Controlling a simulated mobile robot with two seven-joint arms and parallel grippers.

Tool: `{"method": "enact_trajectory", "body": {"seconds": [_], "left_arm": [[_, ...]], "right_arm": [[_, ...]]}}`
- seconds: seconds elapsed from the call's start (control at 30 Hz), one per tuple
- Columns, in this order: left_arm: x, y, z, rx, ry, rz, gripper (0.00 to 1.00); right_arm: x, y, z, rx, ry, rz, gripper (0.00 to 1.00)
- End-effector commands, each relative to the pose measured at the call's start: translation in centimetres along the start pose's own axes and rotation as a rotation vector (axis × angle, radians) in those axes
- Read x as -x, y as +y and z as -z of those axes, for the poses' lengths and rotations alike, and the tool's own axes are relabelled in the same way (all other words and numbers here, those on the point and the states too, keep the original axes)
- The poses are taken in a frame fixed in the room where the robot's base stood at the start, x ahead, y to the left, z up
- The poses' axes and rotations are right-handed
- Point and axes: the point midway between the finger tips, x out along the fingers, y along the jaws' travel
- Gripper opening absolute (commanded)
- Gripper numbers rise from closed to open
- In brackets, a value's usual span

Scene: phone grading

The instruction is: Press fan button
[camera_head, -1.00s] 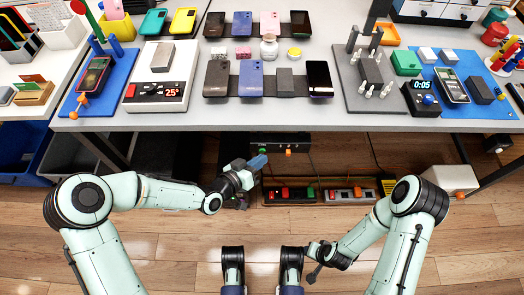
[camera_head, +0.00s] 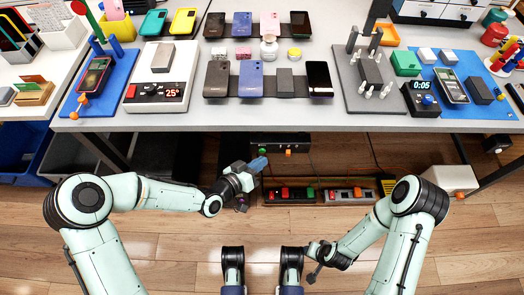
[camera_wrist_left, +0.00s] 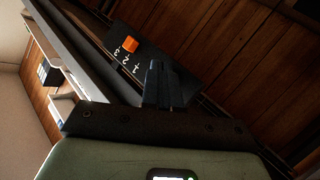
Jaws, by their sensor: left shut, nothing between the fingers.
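A dark control box (camera_head: 275,143) is mounted under the front edge of the table. It carries a green button (camera_head: 262,151) at its left and an orange knob (camera_head: 288,152) to the right. My left gripper (camera_head: 258,163) is shut and empty, its bluish fingers just below and beside the green button; I cannot tell whether they touch. In the left wrist view the shut fingers (camera_wrist_left: 163,86) lie across the box, with the orange knob (camera_wrist_left: 130,44) and its numbers beyond them. The green button is not visible there. My right gripper (camera_head: 315,274) is low, near the floor, its fingers unclear.
The table edge (camera_head: 215,123) overhangs the box. Below it, a low tray (camera_head: 318,203) with red and green switches stands on the floor. A white box (camera_head: 450,179) stands at the right. Phones and grading equipment cover the tabletop. The wooden floor in front is free.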

Motion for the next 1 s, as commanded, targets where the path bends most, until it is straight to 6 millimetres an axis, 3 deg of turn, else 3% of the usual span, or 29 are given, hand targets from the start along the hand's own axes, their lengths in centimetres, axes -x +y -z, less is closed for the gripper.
{"method": "enact_trajectory", "body": {"seconds": [0.47, 1.0], "left_arm": [[0.7, 0.5, -0.5, 0.001, -0.001, 0.000, 0.00], [4.2, 3.1, -3.0, 0.001, -0.001, 0.000, 0.00]], "right_arm": [[0.3, -0.1, 0.0, 0.000, 0.001, 0.000, 0.49], [1.2, -0.2, 0.0, 0.000, 0.003, 0.001, 0.49]]}}
